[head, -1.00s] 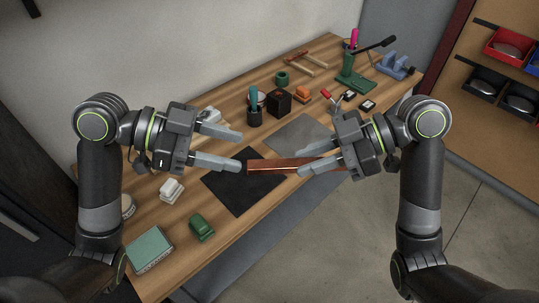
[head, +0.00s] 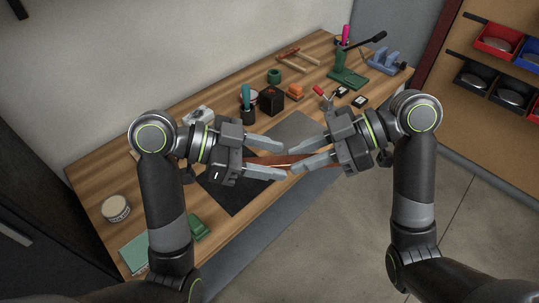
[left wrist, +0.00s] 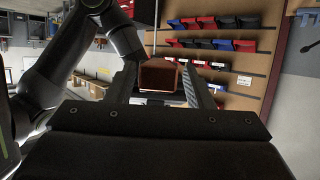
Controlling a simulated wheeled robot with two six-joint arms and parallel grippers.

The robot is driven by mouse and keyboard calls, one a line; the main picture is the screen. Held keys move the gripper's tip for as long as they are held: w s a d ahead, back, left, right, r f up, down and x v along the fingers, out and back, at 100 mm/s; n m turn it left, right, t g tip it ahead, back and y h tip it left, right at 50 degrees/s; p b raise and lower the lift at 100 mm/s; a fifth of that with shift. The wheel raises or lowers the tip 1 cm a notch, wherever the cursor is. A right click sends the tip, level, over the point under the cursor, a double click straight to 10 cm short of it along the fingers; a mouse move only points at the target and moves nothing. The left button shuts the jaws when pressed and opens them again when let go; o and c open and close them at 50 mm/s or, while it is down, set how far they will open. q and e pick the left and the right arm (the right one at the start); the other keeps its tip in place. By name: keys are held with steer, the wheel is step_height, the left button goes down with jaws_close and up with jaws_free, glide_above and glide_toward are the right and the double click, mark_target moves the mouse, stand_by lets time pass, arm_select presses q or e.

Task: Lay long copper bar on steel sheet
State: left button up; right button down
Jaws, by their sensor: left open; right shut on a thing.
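The long copper bar (head: 279,159) is held in my right gripper (head: 293,159), which is shut on it. The bar is level in the head view and points left, above the bench. My left gripper (head: 285,161) is open, with its fingers either side of the bar's left part. In the left wrist view the bar's square end (left wrist: 158,75) shows between the left fingers (left wrist: 160,87). The grey steel sheet (head: 293,128) lies on the bench just behind the grippers, its front part hidden by them.
A black mat (head: 232,198) lies in front of the left gripper. A black block (head: 271,99), an orange item (head: 295,92) and a dark cup (head: 248,112) stand behind. A green press (head: 348,77) is at the back right. A round tin (head: 116,208) is at the left.

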stand_by(0.3)
arm_select(q)
jaws_close()
jaws_free()
steer(key=v, duration=1.2)
stand_by(0.4)
